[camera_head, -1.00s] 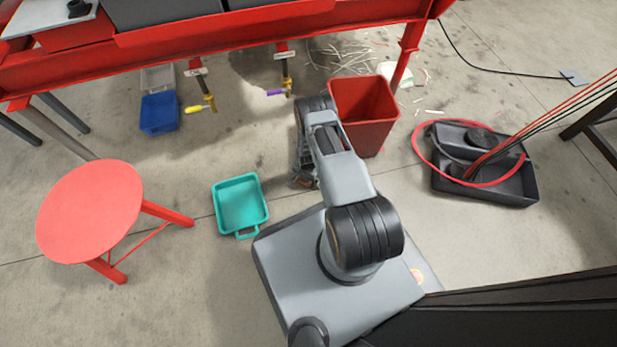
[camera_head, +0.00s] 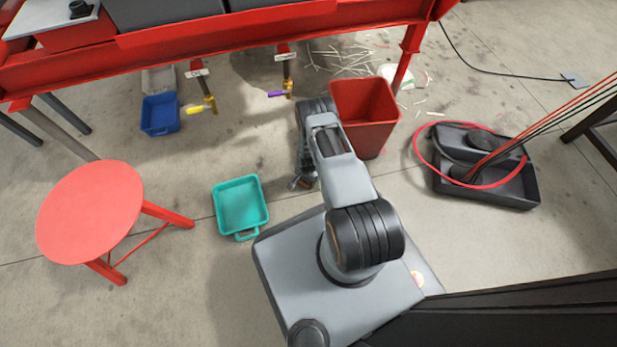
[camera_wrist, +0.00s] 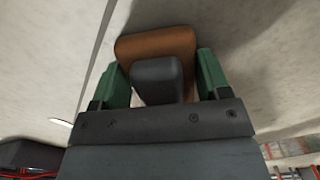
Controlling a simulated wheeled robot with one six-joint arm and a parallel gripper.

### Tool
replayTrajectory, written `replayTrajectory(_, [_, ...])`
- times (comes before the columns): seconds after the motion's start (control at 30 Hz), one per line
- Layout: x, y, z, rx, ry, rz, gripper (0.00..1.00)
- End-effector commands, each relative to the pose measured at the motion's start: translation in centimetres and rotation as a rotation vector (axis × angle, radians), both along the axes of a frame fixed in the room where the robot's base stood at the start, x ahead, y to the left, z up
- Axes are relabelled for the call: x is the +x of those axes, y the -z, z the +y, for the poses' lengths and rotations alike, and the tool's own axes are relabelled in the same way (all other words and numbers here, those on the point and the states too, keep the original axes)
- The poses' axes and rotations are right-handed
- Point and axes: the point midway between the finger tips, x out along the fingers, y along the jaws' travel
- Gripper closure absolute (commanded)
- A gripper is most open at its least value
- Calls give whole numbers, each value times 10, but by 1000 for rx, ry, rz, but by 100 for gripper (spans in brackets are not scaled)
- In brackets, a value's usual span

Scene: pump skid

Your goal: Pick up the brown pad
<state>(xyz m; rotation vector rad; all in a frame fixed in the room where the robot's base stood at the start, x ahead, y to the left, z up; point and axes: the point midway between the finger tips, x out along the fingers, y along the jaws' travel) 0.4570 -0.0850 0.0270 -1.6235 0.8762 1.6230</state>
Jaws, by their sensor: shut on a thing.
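The brown pad (camera_wrist: 158,43) shows in the wrist view between the two green fingers of my gripper (camera_wrist: 160,64). My gripper is shut on it. A dark grey block in the middle of the gripper covers part of the pad's near side. In the head view my gripper (camera_head: 303,183) hangs low beyond my base, between the teal tray and the red bin. It is small there and partly hidden by my arm, with only a small brown patch showing at it.
The teal tray (camera_head: 240,206) lies left of my gripper. The red bin (camera_head: 365,115) stands to the right. A red stool (camera_head: 90,212) is at left, a blue bin (camera_head: 160,114) farther back. A black tray with a red hose (camera_head: 485,178) lies at right. Pale strips litter the floor behind.

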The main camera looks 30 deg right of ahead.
Motion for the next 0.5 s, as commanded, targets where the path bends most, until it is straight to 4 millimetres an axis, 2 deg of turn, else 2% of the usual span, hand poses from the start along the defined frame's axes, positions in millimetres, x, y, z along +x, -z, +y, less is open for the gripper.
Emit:
replayTrajectory(0.27, [0, -16, 0, 0, 0, 0, 54])
replayTrajectory(0.4, [0, -39, 0, 0, 0, 0, 54])
replayTrajectory(0.5, [-18, -60, -2, 1, 3, 3, 54])
